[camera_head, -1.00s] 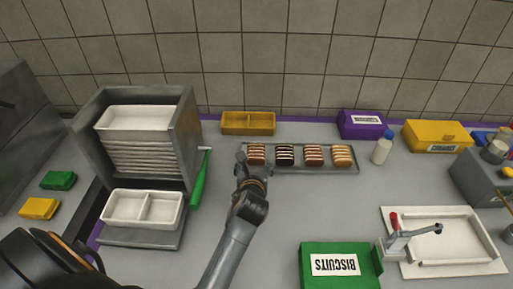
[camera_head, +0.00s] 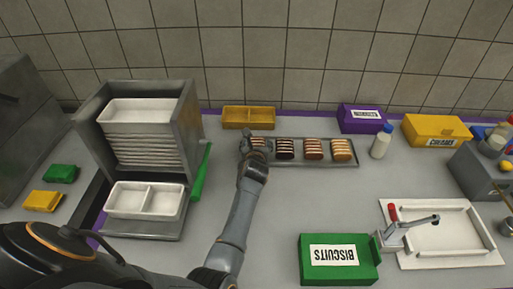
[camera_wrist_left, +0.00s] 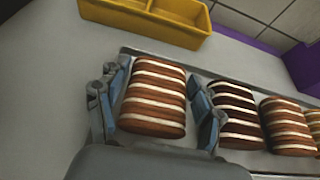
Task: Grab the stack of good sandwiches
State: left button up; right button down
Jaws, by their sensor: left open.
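Several stacks of sandwich biscuits stand in a row on a grey metal tray (camera_head: 350,162). The leftmost stack (camera_wrist_left: 154,98) is reddish brown with cream layers. In the left wrist view, my left gripper (camera_wrist_left: 160,108) is open, with one finger on each side of this stack. Whether the fingers touch it I cannot tell. In the head view, the gripper (camera_head: 254,152) partly hides this stack. To its right stand a dark brown stack (camera_head: 285,149), a reddish-brown stack (camera_head: 313,149) and a lighter tan stack (camera_head: 341,150). My right gripper is not in view.
A yellow divided box (camera_head: 248,118) stands behind the tray. A milk bottle (camera_head: 381,142) and purple box (camera_head: 362,118) are right of it. A green biscuits box (camera_head: 340,278) is in front. A rack of white trays (camera_head: 140,200) stands left.

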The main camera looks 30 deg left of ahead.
pick_arm(q)
jog(key=shift+w+a+f, duration=0.2)
jog(key=shift+w+f, duration=0.05)
jog(key=shift+w, duration=0.2)
jog(key=shift+s+r, duration=0.1)
jog(key=c, duration=0.8)
